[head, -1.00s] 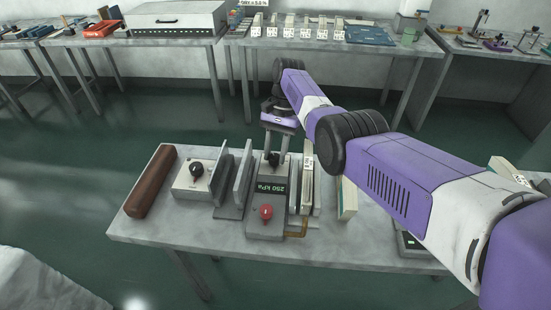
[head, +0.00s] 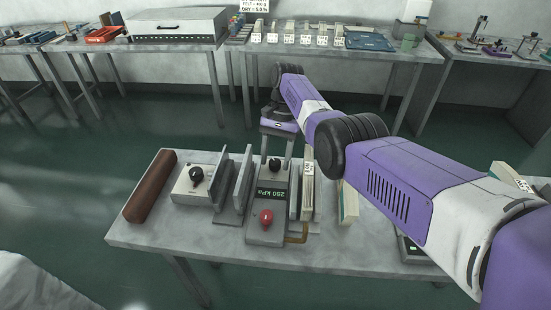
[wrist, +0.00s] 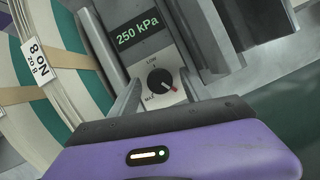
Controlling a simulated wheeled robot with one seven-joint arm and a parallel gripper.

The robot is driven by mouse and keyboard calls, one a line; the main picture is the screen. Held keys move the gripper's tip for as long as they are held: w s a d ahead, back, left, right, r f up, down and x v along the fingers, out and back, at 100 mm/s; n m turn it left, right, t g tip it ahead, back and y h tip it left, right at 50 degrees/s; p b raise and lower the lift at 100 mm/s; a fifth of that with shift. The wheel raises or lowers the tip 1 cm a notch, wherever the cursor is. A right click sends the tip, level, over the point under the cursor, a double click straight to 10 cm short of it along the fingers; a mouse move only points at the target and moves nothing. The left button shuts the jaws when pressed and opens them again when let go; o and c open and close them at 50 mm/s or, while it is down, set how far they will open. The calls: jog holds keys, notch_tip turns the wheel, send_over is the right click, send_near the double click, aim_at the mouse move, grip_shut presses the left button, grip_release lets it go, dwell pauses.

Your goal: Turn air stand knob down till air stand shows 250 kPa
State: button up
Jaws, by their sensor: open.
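The air stand (head: 268,232) is a grey box on the near table, with a red ball-topped part (head: 265,217) at its front. Its display (head: 271,194) reads 250 kPa, also legible in the wrist view (wrist: 138,29). The black knob (head: 275,164) is at its far end; in the wrist view the knob (wrist: 160,82) sits between LOW and MAX labels, its red-tipped mark toward lower right. My gripper (head: 276,146) is open and empty beyond the knob in the head view. In the wrist view its fingers (wrist: 160,78) stand on either side of the knob, apparently clear of it.
Grey upright plates (head: 239,185) and a box with a black knob (head: 193,185) stand left of the air stand, with a brown bar (head: 150,186) farther left. Pale, labelled upright pieces (head: 307,186) stand close on the right. The table's front left is clear.

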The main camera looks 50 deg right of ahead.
jog(key=b+v, duration=0.2)
jog(key=v, duration=0.5)
jog(key=shift+r, duration=0.35)
jog(key=shift+d, duration=0.1)
